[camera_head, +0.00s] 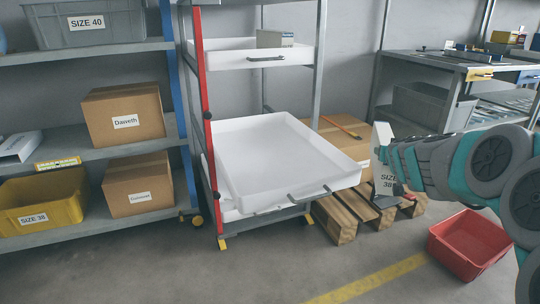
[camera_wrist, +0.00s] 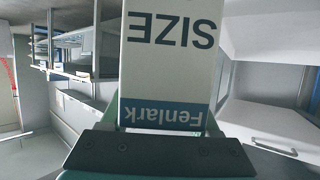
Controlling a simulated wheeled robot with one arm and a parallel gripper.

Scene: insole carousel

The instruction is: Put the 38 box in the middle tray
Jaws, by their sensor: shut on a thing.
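The white SIZE 38 box (camera_head: 387,184) is upright in my gripper (camera_head: 388,162), right of the rack and apart from it. In the wrist view the box (camera_wrist: 172,75) appears upside down, with "SIZE" and a blue "Fenlark" band, close against the dark gripper body (camera_wrist: 150,153). The middle tray (camera_head: 270,160) is white, pulled out toward the front and empty. Its front handle faces right of centre. My gripper is beyond its right edge. The fingertips are mostly hidden by the box and wrist.
An upper white tray (camera_head: 225,58) holds a small box (camera_head: 275,39). Another white tray edge shows below the middle tray. A wooden pallet (camera_head: 340,218) and large carton stand right of the rack. A red bin (camera_head: 468,243) is on the floor. The front floor is clear.

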